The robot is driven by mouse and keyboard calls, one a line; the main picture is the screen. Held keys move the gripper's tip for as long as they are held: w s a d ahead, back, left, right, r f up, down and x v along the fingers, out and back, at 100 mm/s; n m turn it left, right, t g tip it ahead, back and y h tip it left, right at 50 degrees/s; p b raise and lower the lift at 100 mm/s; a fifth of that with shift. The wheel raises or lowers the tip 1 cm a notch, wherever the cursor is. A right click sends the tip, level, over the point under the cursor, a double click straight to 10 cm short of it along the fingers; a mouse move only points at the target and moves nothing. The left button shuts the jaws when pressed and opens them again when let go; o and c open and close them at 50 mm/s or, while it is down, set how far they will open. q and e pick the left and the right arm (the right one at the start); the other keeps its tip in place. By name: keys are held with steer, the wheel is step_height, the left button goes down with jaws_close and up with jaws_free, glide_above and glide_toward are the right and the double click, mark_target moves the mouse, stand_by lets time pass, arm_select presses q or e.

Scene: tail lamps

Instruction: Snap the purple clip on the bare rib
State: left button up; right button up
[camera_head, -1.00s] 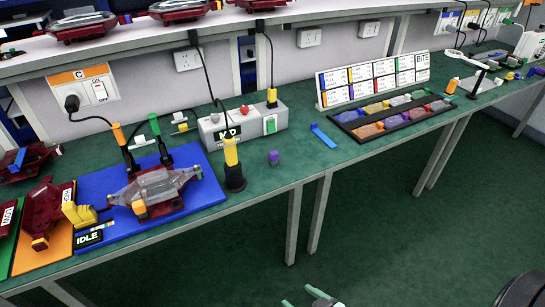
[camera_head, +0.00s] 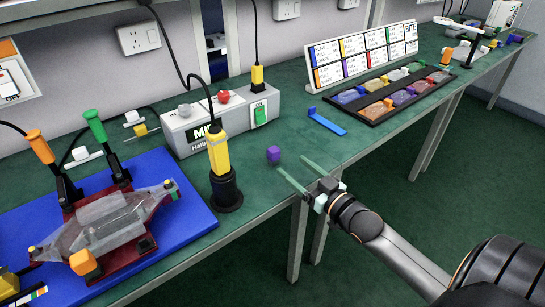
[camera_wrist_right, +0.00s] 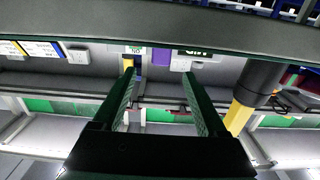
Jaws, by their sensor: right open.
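The small purple clip (camera_head: 273,154) stands on the green bench near its front edge. My right gripper (camera_head: 293,164) is open and empty at the bench's front edge, its two long fingers pointing toward the clip but apart from it. In the right wrist view the purple clip (camera_wrist_right: 161,56) shows beyond and between the fingertips (camera_wrist_right: 158,76). A clear-topped tail lamp (camera_head: 115,225) sits in a dark red holder on the blue mat (camera_head: 190,205); I cannot tell which rib is bare. My left gripper is not in view.
A yellow-and-black tool (camera_head: 220,160) stands upright in a black base left of the clip. A grey control box (camera_head: 230,120) is behind. A blue strip (camera_head: 328,122) and a black parts tray (camera_head: 375,113) lie to the right. The bench around the clip is clear.

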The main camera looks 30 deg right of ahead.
mark_target(277, 155)
steer(key=w, duration=0.2)
steer(key=shift+w+a, duration=0.1)
steer(key=shift+w, duration=0.2)
steer(key=shift+w+a+f+b, duration=0.1)
steer(key=shift+w+b, duration=0.3)
steer(key=shift+w, duration=0.6)
steer(key=w, duration=0.3)
steer(key=w+b, duration=0.1)
steer(key=shift+w+a+f, duration=0.1)
steer(key=shift+w+a, duration=0.1)
steer(key=shift+a, duration=0.05)
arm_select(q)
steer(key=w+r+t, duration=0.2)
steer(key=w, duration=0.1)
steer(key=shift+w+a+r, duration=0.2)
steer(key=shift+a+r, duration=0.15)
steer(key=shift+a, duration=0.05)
arm_select(e)
jaws_close()
